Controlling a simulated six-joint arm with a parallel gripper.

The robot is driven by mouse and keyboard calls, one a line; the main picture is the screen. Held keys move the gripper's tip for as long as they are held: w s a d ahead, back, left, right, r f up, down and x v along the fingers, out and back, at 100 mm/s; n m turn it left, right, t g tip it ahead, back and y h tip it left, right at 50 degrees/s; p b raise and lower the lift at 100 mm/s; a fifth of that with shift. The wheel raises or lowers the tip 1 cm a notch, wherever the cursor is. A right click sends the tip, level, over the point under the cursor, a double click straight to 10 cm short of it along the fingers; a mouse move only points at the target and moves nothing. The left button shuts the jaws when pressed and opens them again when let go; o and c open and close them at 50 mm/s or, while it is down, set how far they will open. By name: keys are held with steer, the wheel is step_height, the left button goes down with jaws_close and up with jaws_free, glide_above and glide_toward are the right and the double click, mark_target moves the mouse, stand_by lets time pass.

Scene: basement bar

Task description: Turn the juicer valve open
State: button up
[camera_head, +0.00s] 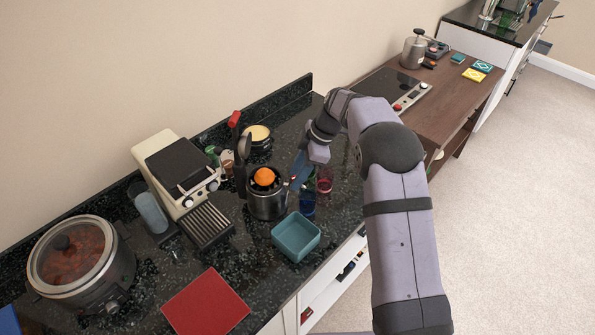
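The juicer (266,204) is a metallic pot-shaped body on the black counter. An orange (264,177) sits on its top, and a dark lever with a red grip (234,119) rises at its back left. My gripper (297,172) reaches in from the right, its bluish fingers pointing down beside the juicer's right side. A small reddish spot shows at the juicer's edge near the fingertips; I cannot tell if it is the valve. The valve's position is too small to make out. I cannot tell whether the fingers touch the juicer or are open.
A teal square bowl (296,237) stands in front of the juicer. A blue glass (307,203) and a pink glass (324,180) stand to its right. A coffee machine (176,172) is at left, with a slow cooker (78,262) and a red mat (206,302) farther front.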

jaws_close()
